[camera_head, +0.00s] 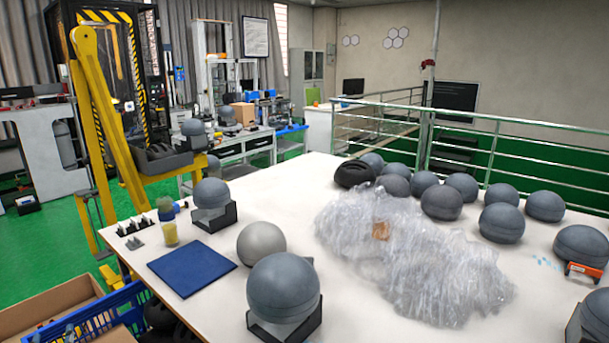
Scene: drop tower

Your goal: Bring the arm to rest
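Neither of my grippers shows in the head view, and I see no part of my arms that I can be sure of. A white table (200,258) fills the lower middle and right. A large grey ball (284,287) sits in a dark angular stand at the table's front. Another grey ball (211,193) sits in a similar stand at the left. A lighter grey ball (261,244) lies between them. A blue mat (192,268) lies flat near the left edge. A crumpled heap of clear plastic (420,262) covers the middle right.
Several dark grey balls (501,223) stand along the table's far right side, before a metal railing (480,118). A yellow frame (107,122) stands beyond the left edge. A blue crate (105,316) and cardboard box (52,306) are at lower left.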

